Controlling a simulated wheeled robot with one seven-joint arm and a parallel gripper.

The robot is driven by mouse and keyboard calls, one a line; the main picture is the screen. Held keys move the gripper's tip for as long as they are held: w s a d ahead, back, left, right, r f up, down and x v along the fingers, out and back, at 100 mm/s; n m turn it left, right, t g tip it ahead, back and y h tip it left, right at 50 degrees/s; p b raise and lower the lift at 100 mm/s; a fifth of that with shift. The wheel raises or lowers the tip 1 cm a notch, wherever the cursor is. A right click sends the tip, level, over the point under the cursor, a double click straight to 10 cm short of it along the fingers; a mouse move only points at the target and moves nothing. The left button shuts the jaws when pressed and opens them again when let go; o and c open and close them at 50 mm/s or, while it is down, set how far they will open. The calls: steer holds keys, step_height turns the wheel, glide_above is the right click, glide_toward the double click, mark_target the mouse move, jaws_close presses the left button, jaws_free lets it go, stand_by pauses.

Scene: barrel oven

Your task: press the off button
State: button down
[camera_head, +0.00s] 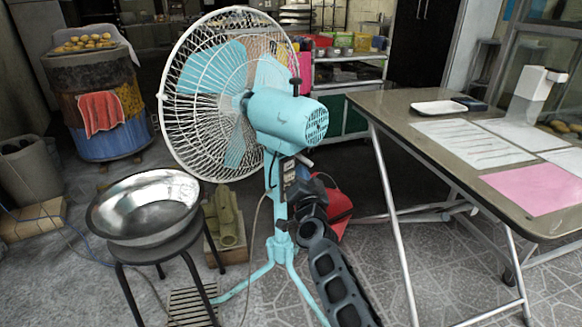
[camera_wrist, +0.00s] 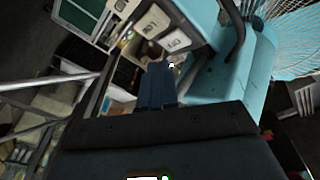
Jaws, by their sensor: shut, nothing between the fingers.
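A light blue pedestal fan (camera_head: 286,112) stands in the middle of the head view, its round cage facing away to the left. Its control box (camera_head: 289,180) sits on the pole below the motor. The wrist view shows the box's face (camera_wrist: 165,28) tilted, with several pale square buttons in a row (camera_wrist: 176,41). I cannot read which one is off. My gripper (camera_wrist: 158,68) is shut and empty, its fingertips close to the buttons' side of the box. I cannot tell whether they touch. In the head view my gripper (camera_head: 306,186) is beside the box, partly hidden.
A table (camera_head: 388,109) with papers and a white tray stands on the right. A metal bowl (camera_head: 145,207) rests on a stool at the left. A barrel oven (camera_head: 100,105) is behind it. A red object (camera_head: 338,207) lies behind my arm.

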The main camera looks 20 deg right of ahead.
steer(key=s+d+p, duration=0.1)
steer(key=s, duration=0.1)
steer(key=s+d+p, duration=0.1)
steer(key=s, duration=0.1)
steer(key=shift+s+d, duration=0.2)
stand_by(0.3)
